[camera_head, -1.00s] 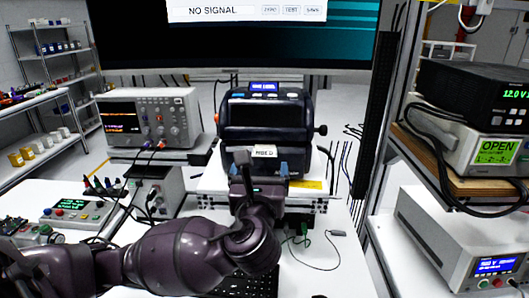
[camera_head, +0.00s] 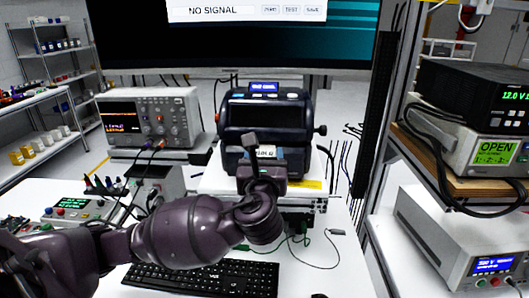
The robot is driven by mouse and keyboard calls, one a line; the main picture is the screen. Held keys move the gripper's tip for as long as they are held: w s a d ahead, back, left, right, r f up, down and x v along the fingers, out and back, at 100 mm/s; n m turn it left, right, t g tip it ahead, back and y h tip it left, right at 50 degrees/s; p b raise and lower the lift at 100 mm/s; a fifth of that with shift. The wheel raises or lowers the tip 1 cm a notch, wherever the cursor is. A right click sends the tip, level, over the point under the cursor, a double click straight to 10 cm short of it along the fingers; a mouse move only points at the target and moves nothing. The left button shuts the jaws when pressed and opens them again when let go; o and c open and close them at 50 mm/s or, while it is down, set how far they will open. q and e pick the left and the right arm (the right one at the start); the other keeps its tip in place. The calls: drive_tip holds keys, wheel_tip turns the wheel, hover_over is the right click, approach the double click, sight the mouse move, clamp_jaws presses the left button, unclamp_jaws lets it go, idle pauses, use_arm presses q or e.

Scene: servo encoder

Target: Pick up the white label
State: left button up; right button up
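The white label (camera_head: 265,151) shows at the front of the black printer-like machine (camera_head: 264,112), low on its face. Dark print on it is too small to read, and its lower part is hidden by my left gripper. My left gripper (camera_head: 256,152) is in front of the machine, right at the label in the picture. One dark finger points up just left of the label. The gripper's own wrist hides the other fingertip, so I cannot tell whether it touches the label. My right gripper is not in view.
An oscilloscope (camera_head: 150,117) stands left of the machine. A keyboard (camera_head: 205,277) lies on the white table below my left arm. A monitor (camera_head: 240,35) hangs above. Stacked instruments (camera_head: 470,110) fill the right side. Loose cables lie right of the machine.

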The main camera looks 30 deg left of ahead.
sight(264, 155)
use_arm(q)
drive_tip(key=shift+c, duration=1.4)
wheel_tip(264, 155, up, 20)
drive_tip(key=p, duration=0.1)
